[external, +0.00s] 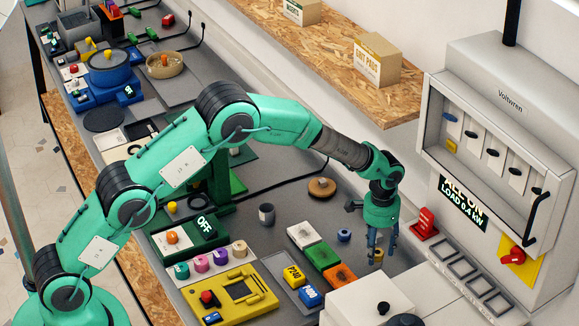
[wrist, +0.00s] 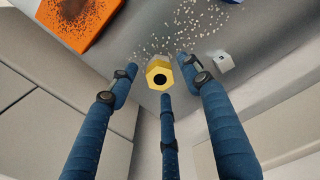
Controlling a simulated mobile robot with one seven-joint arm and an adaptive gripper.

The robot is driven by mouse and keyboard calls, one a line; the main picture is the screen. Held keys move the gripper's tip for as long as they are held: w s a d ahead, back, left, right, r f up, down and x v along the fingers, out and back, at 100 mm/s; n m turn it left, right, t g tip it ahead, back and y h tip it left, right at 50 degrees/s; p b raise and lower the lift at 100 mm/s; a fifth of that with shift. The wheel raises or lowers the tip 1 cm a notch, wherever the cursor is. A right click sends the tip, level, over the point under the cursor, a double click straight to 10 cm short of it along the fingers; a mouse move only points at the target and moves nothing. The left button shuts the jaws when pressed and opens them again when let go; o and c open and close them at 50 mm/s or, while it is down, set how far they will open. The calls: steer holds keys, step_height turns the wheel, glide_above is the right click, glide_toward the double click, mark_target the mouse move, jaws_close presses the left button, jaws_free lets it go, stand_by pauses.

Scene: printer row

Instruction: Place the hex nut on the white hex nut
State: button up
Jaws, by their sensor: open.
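A yellow hex nut (wrist: 160,78) with a dark round hole sits between my open fingers in the wrist view. A pale part shows just beyond its far edge; I cannot tell whether this is a white hex nut under it or its own side. In the external view the yellow nut (external: 377,254) is low between the fingertips, by the grey bench top. My gripper (external: 382,250) points down with its fingers spread around the nut; its three blue fingers also show in the wrist view (wrist: 163,85), apart from the nut.
A small pale block (wrist: 221,61) lies to the right of the nut. Pale specks lie scattered on the bench. An orange tray (external: 339,275), a red stand (external: 425,223), a white box (external: 365,305) and a grey panel cabinet (external: 500,130) are near the gripper.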

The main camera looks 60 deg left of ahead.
mark_target(377, 252)
steer(key=shift+r+p, duration=0.4)
steer(key=shift+r, duration=3.35)
steer(key=shift+s+a, duration=0.1)
steer(key=shift+a, duration=0.05)
